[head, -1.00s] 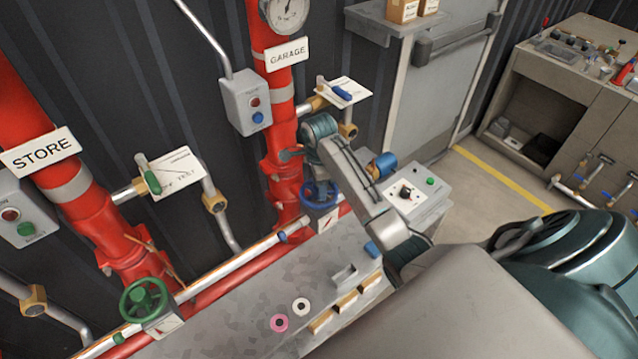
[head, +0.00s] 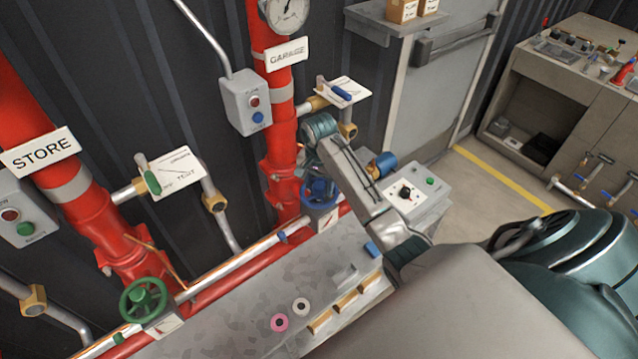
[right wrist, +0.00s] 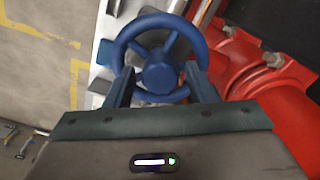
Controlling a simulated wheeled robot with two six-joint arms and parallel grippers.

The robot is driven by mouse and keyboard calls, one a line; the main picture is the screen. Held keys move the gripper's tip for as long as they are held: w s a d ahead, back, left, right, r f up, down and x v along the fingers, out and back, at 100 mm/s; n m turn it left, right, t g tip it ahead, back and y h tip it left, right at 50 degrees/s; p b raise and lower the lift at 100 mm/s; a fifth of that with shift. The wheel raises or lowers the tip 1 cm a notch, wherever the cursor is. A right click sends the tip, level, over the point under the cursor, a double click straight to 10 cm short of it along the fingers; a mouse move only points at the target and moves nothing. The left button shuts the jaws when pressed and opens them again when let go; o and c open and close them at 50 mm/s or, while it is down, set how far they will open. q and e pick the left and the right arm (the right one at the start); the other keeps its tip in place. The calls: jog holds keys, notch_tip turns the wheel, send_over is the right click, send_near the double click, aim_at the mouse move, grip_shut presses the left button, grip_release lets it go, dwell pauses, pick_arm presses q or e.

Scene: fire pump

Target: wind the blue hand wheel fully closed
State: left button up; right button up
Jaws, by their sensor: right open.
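The blue hand wheel (head: 320,191) is mounted low on the red pipe marked GARAGE. In the right wrist view, the wheel (right wrist: 159,70) faces me with its hub and spokes. My right gripper (right wrist: 161,78) is open, with its two fingers at the near part of the wheel, one on either side of the hub. I cannot tell whether the fingers touch the rim. In the head view my right wrist partly hides the gripper just above the wheel. My left gripper is not in view.
A green hand wheel (head: 144,302) is on the STORE pipe at the left. A grey control box (head: 408,192) stands right of the blue wheel. Red pipework (right wrist: 262,75) is close to the right.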

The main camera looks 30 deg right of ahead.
jog(key=n, duration=0.3)
jog(key=shift+n, duration=0.4)
jog(key=n, duration=0.4)
jog(key=shift+c, duration=0.2)
jog(key=c, duration=1)
jog(key=m, duration=0.7)
jog(key=shift+m, duration=0.6)
